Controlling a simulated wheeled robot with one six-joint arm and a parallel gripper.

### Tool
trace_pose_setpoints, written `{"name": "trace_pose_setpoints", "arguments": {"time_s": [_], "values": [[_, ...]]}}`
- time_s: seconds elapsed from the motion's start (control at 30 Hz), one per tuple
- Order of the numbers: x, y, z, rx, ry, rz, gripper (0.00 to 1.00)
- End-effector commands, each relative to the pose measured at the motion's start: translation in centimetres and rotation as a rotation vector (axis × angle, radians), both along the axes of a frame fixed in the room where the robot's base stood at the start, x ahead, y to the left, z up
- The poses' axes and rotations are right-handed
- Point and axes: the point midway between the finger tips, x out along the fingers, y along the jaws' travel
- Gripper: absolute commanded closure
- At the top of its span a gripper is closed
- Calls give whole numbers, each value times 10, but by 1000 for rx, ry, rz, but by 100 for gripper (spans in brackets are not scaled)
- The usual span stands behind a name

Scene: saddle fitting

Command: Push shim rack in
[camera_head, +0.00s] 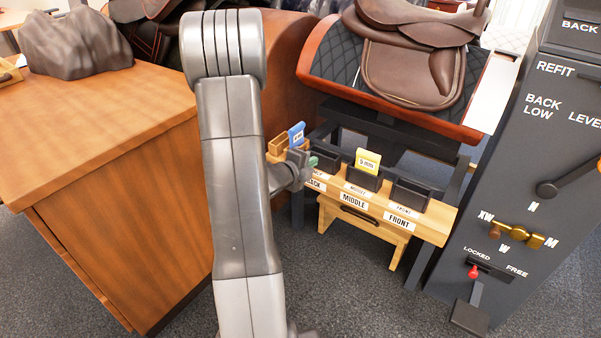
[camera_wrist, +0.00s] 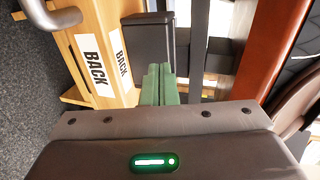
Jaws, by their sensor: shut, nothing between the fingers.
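The shim rack (camera_head: 436,226) is a light wooden unit under the saddle stand, with dark slots labelled BACK, MIDDLE and FRONT and a dark handle (camera_head: 360,216) on its front. A yellow shim (camera_head: 368,161) stands in the middle slot (camera_head: 366,180). The front slot (camera_head: 411,195) looks empty. My gripper (camera_head: 312,162) is shut and empty beside the back slot, with its green fingertips pointing at it. In the wrist view the fingertips (camera_wrist: 160,80) are close to the dark back slot (camera_wrist: 148,40); I cannot tell whether they touch it.
A saddle (camera_head: 415,60) sits on the stand above the rack. A grey panel (camera_head: 515,200) with levers stands close on the right. A wooden desk (camera_head: 110,150) fills the left. A blue shim (camera_head: 296,134) stands in a wooden holder (camera_head: 278,146) behind my gripper.

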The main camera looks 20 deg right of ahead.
Motion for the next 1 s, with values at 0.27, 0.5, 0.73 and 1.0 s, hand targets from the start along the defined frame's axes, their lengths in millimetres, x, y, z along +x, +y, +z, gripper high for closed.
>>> {"name": "trace_pose_setpoints", "arguments": {"time_s": [0.27, 0.5, 0.73, 1.0], "values": [[13, -15, 0, 0, 1, 1, 100], [13, -15, 0, 0, 1, 1, 100], [24, -29, -1, 1, 0, -3, 100], [70, -83, 1, 1, -1, -3, 100]]}}
